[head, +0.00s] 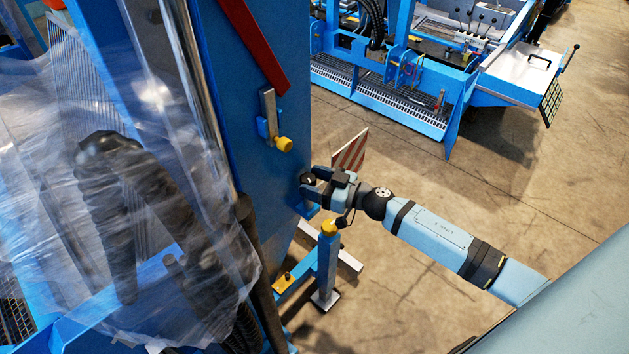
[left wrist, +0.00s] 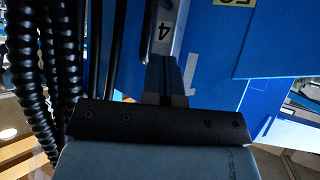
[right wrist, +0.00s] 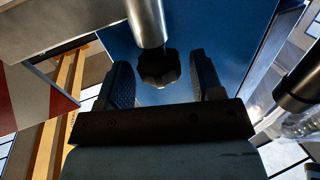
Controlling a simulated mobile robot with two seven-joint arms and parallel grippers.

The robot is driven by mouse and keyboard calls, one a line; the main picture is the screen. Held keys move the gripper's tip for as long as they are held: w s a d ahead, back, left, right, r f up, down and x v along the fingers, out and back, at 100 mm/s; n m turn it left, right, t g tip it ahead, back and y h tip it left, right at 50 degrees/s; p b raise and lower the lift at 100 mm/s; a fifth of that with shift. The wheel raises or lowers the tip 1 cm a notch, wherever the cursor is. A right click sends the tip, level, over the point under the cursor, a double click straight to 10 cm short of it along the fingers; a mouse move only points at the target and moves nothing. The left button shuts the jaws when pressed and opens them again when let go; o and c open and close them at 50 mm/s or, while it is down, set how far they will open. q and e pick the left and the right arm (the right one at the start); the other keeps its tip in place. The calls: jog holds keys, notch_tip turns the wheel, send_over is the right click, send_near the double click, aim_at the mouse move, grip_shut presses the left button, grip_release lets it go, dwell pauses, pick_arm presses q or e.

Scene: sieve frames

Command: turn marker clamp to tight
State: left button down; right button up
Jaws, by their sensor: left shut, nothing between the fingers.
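A black lobed knob (right wrist: 158,68) on the end of a silver cylinder (right wrist: 146,22) shows in the right wrist view. I take it for the marker clamp's knob, but no label or tight mark is readable. My right gripper (right wrist: 160,80) is open, with one finger on each side of the knob and a gap on both sides. In the head view the right gripper (head: 314,184) is close to the blue column's lower right edge. My left gripper (left wrist: 166,84) is shut and empty in the left wrist view, near a metal strip (left wrist: 165,35) marked 4.
The blue column (head: 245,110) carries a yellow-knobbed bracket (head: 284,144) above my right gripper. A red-striped plate (head: 350,152) is behind it and a yellow-topped blue post (head: 328,255) below. Clear plastic sheeting (head: 60,230) hangs left. Open floor (head: 480,195) lies right.

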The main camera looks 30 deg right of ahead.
jog(key=c, duration=0.7)
jog(key=shift+s+a+r+m+t+h+p, duration=0.1)
jog(key=shift+a+r+m+t+h+p, duration=0.05)
jog(key=shift+m+t+h+p, duration=0.65)
jog(key=m+h+p, duration=0.1)
jog(key=h, duration=0.1)
jog(key=shift+a+t+h, duration=0.15)
jog(key=shift+t+h, duration=0.15)
jog(key=shift+f+m+h, duration=0.2)
jog(key=shift+m+h, duration=0.4)
jog(key=shift+a+f+m+t+h+b, duration=0.15)
jog(key=shift+m+t+h+b, duration=0.2)
jog(key=shift+m+t+h, duration=0.45)
jog(key=shift+a+m+h+b, duration=0.1)
jog(key=shift+m+h+b, duration=0.8)
jog(key=shift+h, duration=0.9)
jog(key=shift+m+h, duration=0.3)
jog(key=shift+h, duration=0.2)
jog(key=shift+r, duration=0.2)
jog(key=o, duration=1)
jog(key=shift+c, duration=0.2)
